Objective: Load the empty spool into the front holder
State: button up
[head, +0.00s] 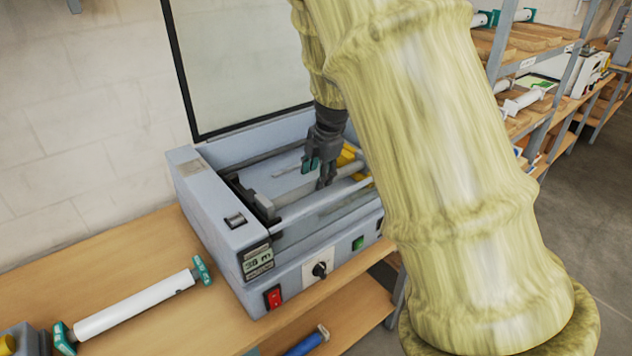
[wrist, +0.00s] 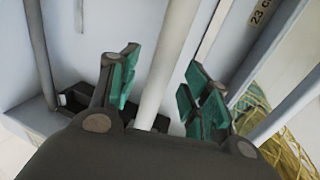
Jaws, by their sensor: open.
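The laminator (head: 215,210) stands on the bench with its lid raised. A bare pale grey tube, which looks like the empty spool (head: 285,196), lies lengthwise in its open top. My gripper (head: 318,174) is inside the machine opening, pointing down at this tube. In the wrist view, the open green-padded fingers (wrist: 162,88) stand on either side of the tube (wrist: 167,65), with gaps showing between pads and tube. A dark bracket (head: 262,206) shows at the tube's left end. My arm hides the tube's right end, and I cannot tell which holder it rests in.
A white roll with green end caps (head: 135,305) lies on the wooden bench (head: 200,325) left of the laminator. The raised glass lid (head: 240,65) stands behind the opening. Yellow parts (head: 347,155) show near my gripper. A blue roll (head: 306,341) lies on the lower shelf.

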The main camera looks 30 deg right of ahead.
jog(key=b+v, duration=0.1)
jog(key=v, duration=0.8)
jog(key=shift+b, duration=0.3)
